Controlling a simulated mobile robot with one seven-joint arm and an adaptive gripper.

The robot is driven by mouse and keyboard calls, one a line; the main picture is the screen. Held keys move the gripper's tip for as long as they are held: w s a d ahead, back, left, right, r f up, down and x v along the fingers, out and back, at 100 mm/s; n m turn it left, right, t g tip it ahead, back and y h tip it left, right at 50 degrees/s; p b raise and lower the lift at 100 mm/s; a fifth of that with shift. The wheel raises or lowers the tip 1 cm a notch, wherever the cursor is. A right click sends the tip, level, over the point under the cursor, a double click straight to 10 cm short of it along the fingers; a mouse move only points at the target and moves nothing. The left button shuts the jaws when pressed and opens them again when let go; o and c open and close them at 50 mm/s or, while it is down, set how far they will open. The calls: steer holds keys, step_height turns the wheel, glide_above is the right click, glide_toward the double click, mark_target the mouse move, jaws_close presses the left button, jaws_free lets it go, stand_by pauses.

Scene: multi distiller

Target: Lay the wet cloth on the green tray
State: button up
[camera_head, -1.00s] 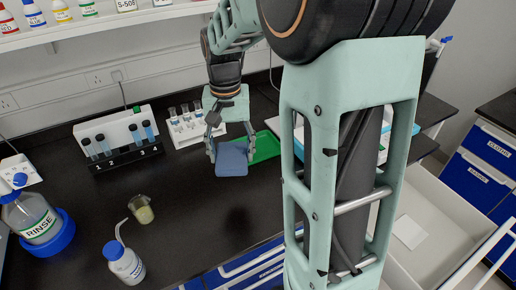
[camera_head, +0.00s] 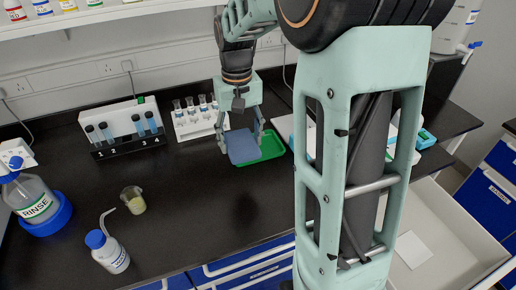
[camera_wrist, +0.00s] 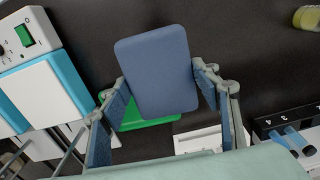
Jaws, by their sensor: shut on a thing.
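The wet cloth is a flat blue pad (camera_head: 242,146), held between the fingers of my gripper (camera_head: 241,140). In the wrist view the cloth (camera_wrist: 157,77) fills the space between the two fingers of my gripper (camera_wrist: 160,95). The green tray (camera_head: 270,147) lies on the black bench. In the head view the cloth overlaps the tray's left part, and the tray shows to its right. In the wrist view the tray (camera_wrist: 150,125) is partly hidden behind the cloth. I cannot tell whether the cloth touches the tray.
A white rack of vials (camera_head: 194,123) stands left of the tray, with a stirrer-like tube station (camera_head: 125,130) further left. A beaker (camera_head: 133,200), a wash bottle (camera_head: 107,252) and a rinse bottle (camera_head: 35,200) stand at left. The bench front is clear.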

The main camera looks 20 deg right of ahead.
steer(key=w+d+f, duration=0.2)
steer(key=w, duration=0.1)
steer(key=w+d+f+p, duration=0.1)
steer(key=w+d+f, duration=0.2)
steer(key=w, duration=0.1)
steer(key=w+d+f, duration=0.2)
steer(key=w+f, duration=0.1)
steer(key=shift+w+d+f, duration=0.15)
steer(key=shift+d+f, duration=0.1)
steer(key=shift+w+d+f+p, duration=0.3)
steer(key=shift+w+f, duration=0.1)
steer(key=shift+f, duration=0.15)
steer(key=shift+w+d+f, duration=0.1)
steer(key=shift+w+f, duration=0.05)
steer(key=shift+f, duration=1.55)
steer(key=shift+f, duration=0.1)
steer(key=o, duration=1.2)
steer(key=shift+c, duration=0.2)
